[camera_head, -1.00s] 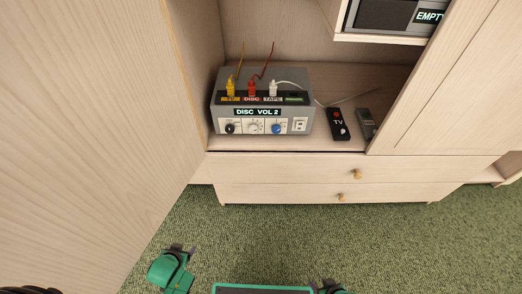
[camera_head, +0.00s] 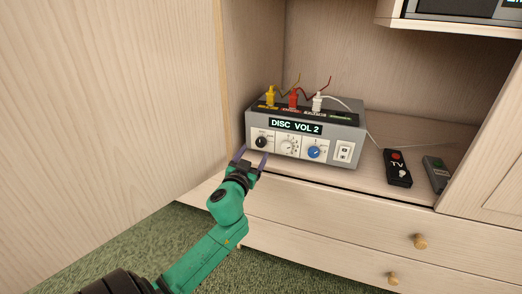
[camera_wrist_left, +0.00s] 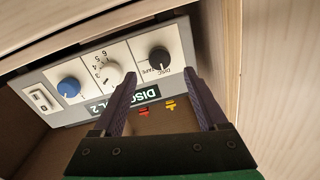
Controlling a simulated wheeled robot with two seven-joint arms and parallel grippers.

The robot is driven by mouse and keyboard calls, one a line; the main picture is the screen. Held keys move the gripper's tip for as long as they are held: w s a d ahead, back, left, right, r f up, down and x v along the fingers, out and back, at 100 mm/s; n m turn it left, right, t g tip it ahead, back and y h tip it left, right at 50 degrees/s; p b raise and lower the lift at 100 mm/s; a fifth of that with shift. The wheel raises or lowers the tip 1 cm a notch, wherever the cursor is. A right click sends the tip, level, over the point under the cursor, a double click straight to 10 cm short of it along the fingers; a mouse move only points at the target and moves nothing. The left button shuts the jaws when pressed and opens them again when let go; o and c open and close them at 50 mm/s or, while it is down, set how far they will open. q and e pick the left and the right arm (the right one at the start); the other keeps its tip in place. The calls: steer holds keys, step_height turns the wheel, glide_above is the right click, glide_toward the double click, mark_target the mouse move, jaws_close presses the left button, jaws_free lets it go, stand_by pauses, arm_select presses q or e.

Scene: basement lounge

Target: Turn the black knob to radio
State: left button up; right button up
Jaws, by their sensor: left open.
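The black knob (camera_head: 261,142) is at the left end of the white front panel of a grey audio unit (camera_head: 355,133) in the cabinet. The unit's display (camera_head: 296,127) reads "DISC VOL 2". In the left wrist view, upside down, the black knob (camera_wrist_left: 159,60) has the labels DISC and TAPE beside it. My left gripper (camera_head: 252,154) is open and empty, just in front of and below the knob. In the left wrist view the open fingers (camera_wrist_left: 157,79) point at the panel, with the knob between and beyond their tips. Contact does not show. My right gripper is out of view.
A white dial (camera_head: 288,146) and a blue knob (camera_head: 314,152) sit right of the black knob. Yellow, red and white plugs stand on top. A TV remote (camera_head: 397,168) and a grey device (camera_head: 436,174) lie to the right. The cabinet's side panel (camera_head: 110,110) is close on the left.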

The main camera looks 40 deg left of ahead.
mark_target(260, 143)
arm_select(q)
steer(key=x, duration=0.5)
steer(key=shift+w+a+b, duration=0.1)
steer(key=shift+w+b, duration=0.1)
steer(key=shift+b, duration=0.1)
jaws_close()
